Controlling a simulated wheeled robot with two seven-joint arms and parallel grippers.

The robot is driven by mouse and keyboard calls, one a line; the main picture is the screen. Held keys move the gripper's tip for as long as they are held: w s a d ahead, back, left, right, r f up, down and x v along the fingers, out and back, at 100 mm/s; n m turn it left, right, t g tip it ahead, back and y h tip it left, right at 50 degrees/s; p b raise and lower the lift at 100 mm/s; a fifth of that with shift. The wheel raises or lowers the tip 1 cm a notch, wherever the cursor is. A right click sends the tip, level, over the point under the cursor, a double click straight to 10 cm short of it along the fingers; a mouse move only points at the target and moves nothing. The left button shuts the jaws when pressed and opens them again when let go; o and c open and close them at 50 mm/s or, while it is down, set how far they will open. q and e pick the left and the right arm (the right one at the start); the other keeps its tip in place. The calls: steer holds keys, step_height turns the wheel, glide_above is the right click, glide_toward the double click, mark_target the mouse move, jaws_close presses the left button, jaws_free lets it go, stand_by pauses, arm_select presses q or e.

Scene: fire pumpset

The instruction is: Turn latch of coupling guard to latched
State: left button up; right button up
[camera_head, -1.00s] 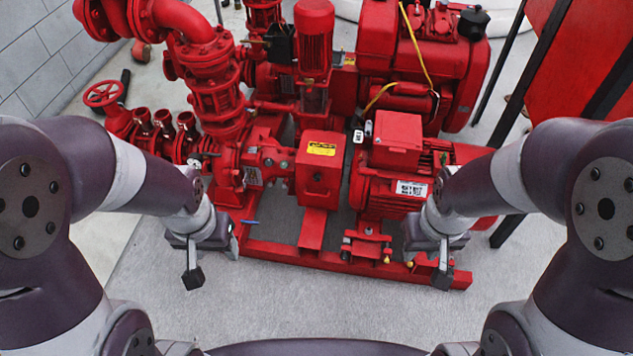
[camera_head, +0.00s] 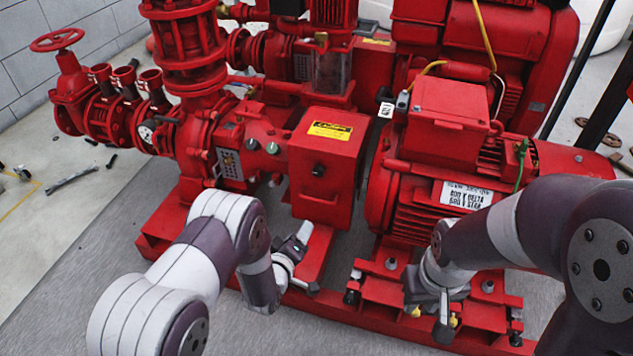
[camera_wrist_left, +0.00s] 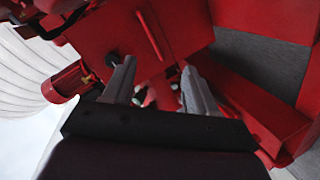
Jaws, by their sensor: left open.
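The coupling guard (camera_head: 325,165) is a red box with a yellow label in the middle of the pumpset. Its latch (camera_head: 318,170) is a small black knob on the front face, and I cannot tell its turned position. In the left wrist view the knob (camera_wrist_left: 112,60) shows by the left fingertip on the red guard face (camera_wrist_left: 150,35). My left gripper (camera_head: 308,260) is open and empty, in front of and below the guard, apart from the latch in the head view. My right gripper (camera_head: 436,322) is low before the motor; its jaw opening is unclear.
The red motor (camera_head: 430,190) with a white plate stands right of the guard. The pump casing (camera_head: 235,150) and valves (camera_head: 75,90) are to the left. The red base frame (camera_head: 320,250) runs below. Grey floor (camera_head: 60,260) is clear at front left.

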mark_target(317, 173)
arm_select(q)
step_height(317, 173, up, 6)
steer(key=w+r+n+t+h, duration=0.1)
steer(key=w+n+t, duration=0.1)
steer(key=n+t, duration=0.1)
steer(key=b+x, duration=0.2)
steer(key=x, duration=0.1)
steer(key=b+x, duration=0.2)
steer(key=x, duration=0.2)
steer(key=b+x, duration=0.2)
steer(key=x, duration=0.2)
steer(key=shift+w+d+f, duration=0.2)
steer(key=shift+d+f, duration=0.05)
steer(key=shift+w+d+b, duration=0.1)
steer(key=shift+w+b, duration=0.25)
steer(key=shift+w+d+r, duration=0.1)
steer(key=shift+w+r, duration=0.1)
steer(key=c, duration=1.1)
